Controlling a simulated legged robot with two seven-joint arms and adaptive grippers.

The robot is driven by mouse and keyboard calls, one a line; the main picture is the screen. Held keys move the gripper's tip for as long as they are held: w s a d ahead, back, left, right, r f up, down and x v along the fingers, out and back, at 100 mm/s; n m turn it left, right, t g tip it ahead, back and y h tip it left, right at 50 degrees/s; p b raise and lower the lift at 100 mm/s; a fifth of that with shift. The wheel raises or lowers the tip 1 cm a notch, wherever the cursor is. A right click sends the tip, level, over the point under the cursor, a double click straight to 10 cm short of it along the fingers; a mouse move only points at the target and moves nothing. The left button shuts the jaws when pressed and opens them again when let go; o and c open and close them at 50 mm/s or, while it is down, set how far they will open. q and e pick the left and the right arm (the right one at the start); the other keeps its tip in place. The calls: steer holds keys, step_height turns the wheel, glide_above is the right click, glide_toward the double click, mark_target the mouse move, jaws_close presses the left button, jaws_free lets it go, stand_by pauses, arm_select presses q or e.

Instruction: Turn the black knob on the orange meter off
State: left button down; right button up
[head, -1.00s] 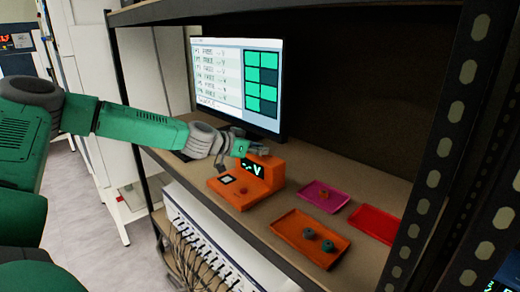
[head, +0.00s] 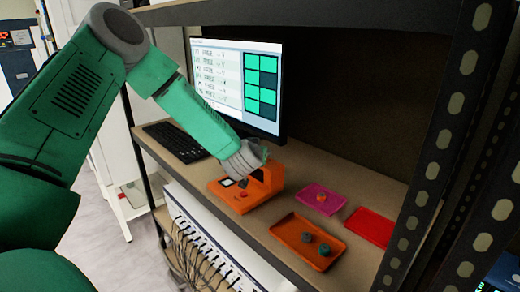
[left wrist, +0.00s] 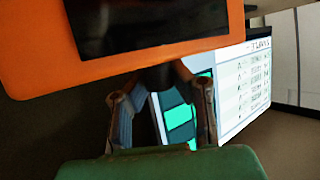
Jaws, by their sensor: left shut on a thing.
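The orange meter (head: 264,194) stands on the shelf, with a red button on its low front part. Its upright screen (head: 257,176) looks dark in the head view, and in the left wrist view the black screen (left wrist: 145,28) shows no digits. My left gripper (head: 262,158) is at the top of the meter's upright part. In the left wrist view my left gripper (left wrist: 156,84) is shut on the black knob (left wrist: 158,75), one finger on each side. The knob is hidden in the head view. My right gripper is out of view.
A monitor (head: 235,85) stands behind the meter, with a keyboard (head: 175,141) to its left. Orange (head: 287,244), magenta (head: 334,198) and red (head: 372,226) trays lie to the right, two holding small round parts. A shelf post rises at right.

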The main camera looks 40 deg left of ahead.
arm_select(q)
steer(key=n+g+y, duration=0.1)
steer(key=n+g+y+p, duration=0.1)
steer(key=n, duration=0.1)
steer(key=n+g+y+p, duration=0.1)
steer(key=y, duration=0.1)
steer(key=shift+w+r, duration=0.15)
steer(key=shift+r, duration=0.15)
steer(key=shift+n+g+y+p, duration=0.5)
steer(key=shift+n+g+y, duration=0.5)
steer(key=shift+n+g, duration=0.8)
steer(key=shift+f, duration=0.1)
steer(key=c, duration=1.3)
jaws_free()
steer(key=shift+c, duration=0.2)
steer(key=shift+d, duration=0.15)
steer(key=v, duration=0.6)
steer(key=shift+d, duration=0.3)
steer(key=shift+s+d+r, duration=0.25)
steer(key=shift+d, duration=0.25)
